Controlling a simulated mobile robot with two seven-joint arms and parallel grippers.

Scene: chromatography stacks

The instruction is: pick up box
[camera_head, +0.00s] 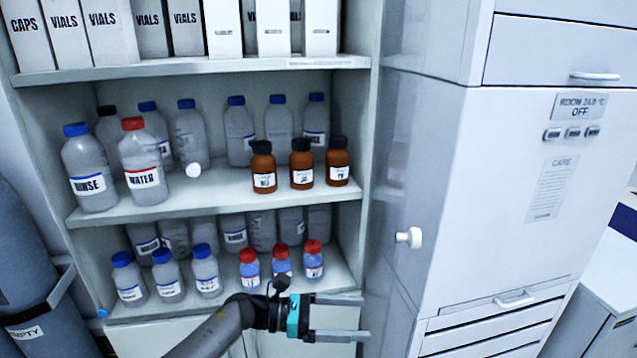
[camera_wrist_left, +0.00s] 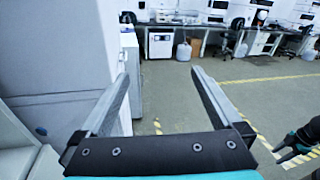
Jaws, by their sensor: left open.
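White boxes stand in a row on the top shelf in the head view, among them a CAPS box (camera_head: 27,35) at the far left and VIALS boxes (camera_head: 109,30) beside it. Several plain-fronted white boxes (camera_head: 272,28) stand farther right in the row. Their tops are cut off by the frame. My left gripper (camera_head: 365,317) is open and empty, low in front of the shelf unit, well below the boxes, its fingers pointing right. In the left wrist view its open fingers (camera_wrist_left: 162,76) have only floor between them. Part of my right gripper (camera_wrist_left: 300,146) shows at the right edge; its jaws are unclear.
Lower shelves hold clear bottles with blue or red caps (camera_head: 143,165) and brown bottles (camera_head: 302,163). A white cabinet (camera_head: 500,190) with a protruding knob (camera_head: 409,237) stands at right. A grey cylinder (camera_head: 32,260) stands at left. Open floor (camera_wrist_left: 220,75) lies beyond my left gripper.

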